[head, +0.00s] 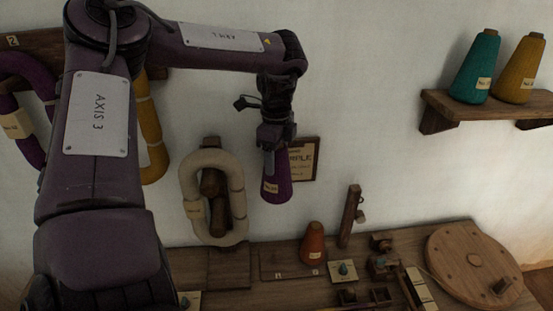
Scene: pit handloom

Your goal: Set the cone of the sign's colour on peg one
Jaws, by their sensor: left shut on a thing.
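My left gripper (275,158) points down and is shut on the purple cone (276,190), holding it upright above the bench in front of the wall. The sign (304,160) on the wall is partly hidden behind the gripper and cone; its visible letters end in "RPLE". I see no bare peg clearly on that board. My right gripper is out of view.
A teal cone (475,67) and a yellow cone (520,70) stand on the wall shelf (438,105). A cream skein (188,190) hangs at the left. An upright wooden post (349,217), small boxes and a round wooden disc (474,255) occupy the bench's right.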

